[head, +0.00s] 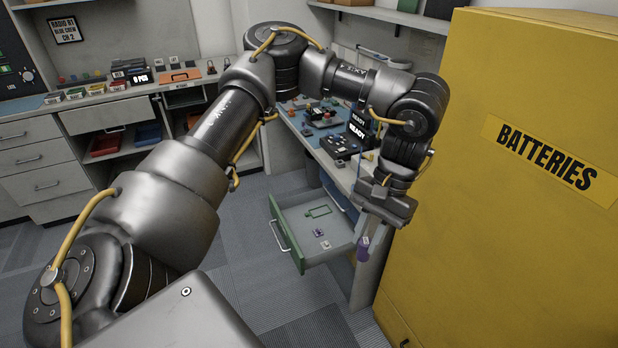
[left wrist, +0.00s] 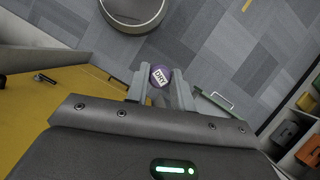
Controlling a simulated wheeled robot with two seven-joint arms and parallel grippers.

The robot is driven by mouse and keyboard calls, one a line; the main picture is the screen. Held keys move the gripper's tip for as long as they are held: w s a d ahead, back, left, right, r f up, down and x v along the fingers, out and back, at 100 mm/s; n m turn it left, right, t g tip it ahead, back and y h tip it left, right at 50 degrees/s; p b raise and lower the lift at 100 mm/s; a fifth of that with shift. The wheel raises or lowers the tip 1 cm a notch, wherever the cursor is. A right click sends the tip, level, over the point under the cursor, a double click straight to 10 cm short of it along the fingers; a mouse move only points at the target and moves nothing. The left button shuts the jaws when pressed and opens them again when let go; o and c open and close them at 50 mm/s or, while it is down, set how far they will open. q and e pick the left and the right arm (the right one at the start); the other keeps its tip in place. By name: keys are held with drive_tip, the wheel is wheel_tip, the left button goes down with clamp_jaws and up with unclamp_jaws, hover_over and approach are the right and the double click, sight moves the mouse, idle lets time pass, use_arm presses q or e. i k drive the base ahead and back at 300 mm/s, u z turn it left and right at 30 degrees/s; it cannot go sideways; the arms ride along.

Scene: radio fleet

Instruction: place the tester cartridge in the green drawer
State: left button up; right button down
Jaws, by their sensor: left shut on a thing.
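My left gripper (head: 366,232) is shut on a purple cartridge (head: 363,246), which hangs below the fingers. In the left wrist view its round purple end (left wrist: 160,75) is marked "DRY" and sits between the two fingers. The green drawer (head: 291,247) is pulled open under the workbench. The held cartridge is to the right of the drawer in the head view, close to its right edge. The drawer floor has a green outline, a small purple item (head: 319,232) and a small pale item (head: 326,244). My right gripper is not in view.
A tall yellow batteries cabinet (head: 500,200) stands close on the right of my left gripper. The workbench (head: 338,172) behind the drawer holds devices and small parts. Grey drawers and open shelves line the left. The carpet (head: 245,275) left of the drawer is clear.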

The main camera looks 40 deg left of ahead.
sight(333, 230)
drive_tip(key=u, duration=0.5)
drive_tip(key=k, duration=1.15)
drive_tip(key=u, duration=0.6)
drive_tip(key=i, duration=1.55)
drive_tip(key=z, duration=1.1)
drive_tip(key=i, duration=0.35)
drive_tip(key=z, duration=0.15)
